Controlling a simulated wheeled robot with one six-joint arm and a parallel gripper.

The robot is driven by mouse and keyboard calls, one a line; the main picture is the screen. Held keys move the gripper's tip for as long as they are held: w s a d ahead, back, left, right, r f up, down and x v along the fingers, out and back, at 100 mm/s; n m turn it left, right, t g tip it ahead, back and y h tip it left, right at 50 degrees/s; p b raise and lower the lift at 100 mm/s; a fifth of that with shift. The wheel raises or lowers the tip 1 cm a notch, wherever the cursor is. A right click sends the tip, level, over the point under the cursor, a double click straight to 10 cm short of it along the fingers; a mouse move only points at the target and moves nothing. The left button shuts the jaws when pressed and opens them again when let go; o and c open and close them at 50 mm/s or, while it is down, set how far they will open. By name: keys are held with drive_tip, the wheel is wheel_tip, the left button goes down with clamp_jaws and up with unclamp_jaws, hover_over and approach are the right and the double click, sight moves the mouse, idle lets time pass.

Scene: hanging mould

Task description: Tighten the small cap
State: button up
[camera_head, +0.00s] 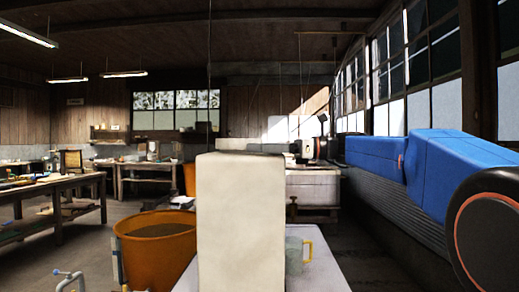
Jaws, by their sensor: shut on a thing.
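A tall pale block (240,225), which looks like the mould, fills the middle foreground. A thin upright line rises above its top left. My blue arm reaches in from the right, and my black gripper (305,149) is small in the picture, just beyond the block's upper right. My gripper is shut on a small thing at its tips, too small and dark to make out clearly. I cannot pick out the small cap with certainty. The block hides whatever lies behind it.
A pale tabletop (326,275) lies behind and beside the block, with a greenish mug with a yellow handle (295,256) on it. An orange bucket (152,246) stands at the left. Workbenches (52,186) line the far left. Windows run along the right wall.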

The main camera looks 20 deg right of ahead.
drive_tip(key=m+t+h, duration=0.1)
drive_tip(key=t, duration=0.1)
drive_tip(key=m+t+h, duration=0.2)
drive_tip(key=w+d+m+t+h, duration=0.1)
drive_tip(key=m+t, duration=0.1)
drive_tip(key=shift+w+t+h, duration=0.1)
drive_tip(key=shift+t+h, duration=0.3)
drive_tip(key=m+h, duration=0.1)
drive_tip(key=m+t+h, duration=0.2)
drive_tip(key=shift+w+d, duration=0.3)
drive_tip(key=shift+w+d+m+t+h, duration=0.1)
drive_tip(key=shift+d+m+t+h, duration=0.15)
drive_tip(key=shift+m+t+h, duration=0.45)
drive_tip(key=shift+w+d+m+t+h, duration=0.15)
drive_tip(key=shift+m+h, duration=0.25)
drive_tip(key=shift+h, duration=0.7)
drive_tip(key=shift+d, duration=0.1)
drive_tip(key=o, duration=1)
drive_tip(key=shift+o, duration=0.2)
drive_tip(key=v, duration=1.7)
drive_tip(key=shift+s, duration=0.25)
